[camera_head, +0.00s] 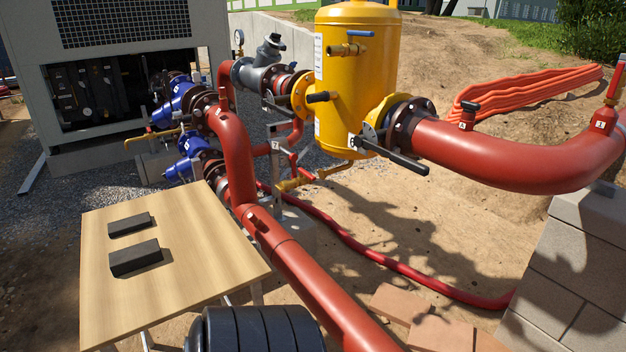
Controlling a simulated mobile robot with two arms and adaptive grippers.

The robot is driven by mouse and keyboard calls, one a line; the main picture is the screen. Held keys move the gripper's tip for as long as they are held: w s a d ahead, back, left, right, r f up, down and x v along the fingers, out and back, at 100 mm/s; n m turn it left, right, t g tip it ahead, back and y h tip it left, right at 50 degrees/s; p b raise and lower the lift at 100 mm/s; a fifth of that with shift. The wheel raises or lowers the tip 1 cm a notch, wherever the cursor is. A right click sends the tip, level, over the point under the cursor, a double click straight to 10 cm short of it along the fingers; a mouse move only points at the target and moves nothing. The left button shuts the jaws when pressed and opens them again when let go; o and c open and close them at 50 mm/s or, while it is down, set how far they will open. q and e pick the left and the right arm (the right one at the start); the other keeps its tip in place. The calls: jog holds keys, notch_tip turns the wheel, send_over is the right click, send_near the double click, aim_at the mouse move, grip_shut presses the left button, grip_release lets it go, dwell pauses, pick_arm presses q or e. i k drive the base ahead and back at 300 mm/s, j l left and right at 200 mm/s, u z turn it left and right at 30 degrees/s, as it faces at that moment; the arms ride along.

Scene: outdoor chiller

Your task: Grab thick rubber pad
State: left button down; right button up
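Two dark grey rectangular pads lie flat and apart on a light wooden table (200,235) at the lower left. The thicker rubber pad (136,258) is the nearer one, closer to the table's front. The thinner pad (130,225) lies just behind it. Both pads are uncovered, with nothing touching them from above. Neither my left nor my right gripper is in view.
Red pipes (300,280) run close along the table's right side. A yellow tank (352,85) and chiller cabinet (125,60) stand behind. Orange bricks (440,333) and grey blocks (570,270) are at right. A black ribbed object (255,332), unclear what, is at the bottom edge.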

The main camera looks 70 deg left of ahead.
aim_at(127, 260)
jog(key=u, duration=0.5)
jog(key=i+u, duration=0.1)
jog(key=u, duration=0.35)
jog(key=l+u, duration=0.1)
jog(key=u, duration=0.85)
jog(key=l+u, duration=0.1)
jog(key=u, duration=0.4)
jog(key=i+l, duration=0.05)
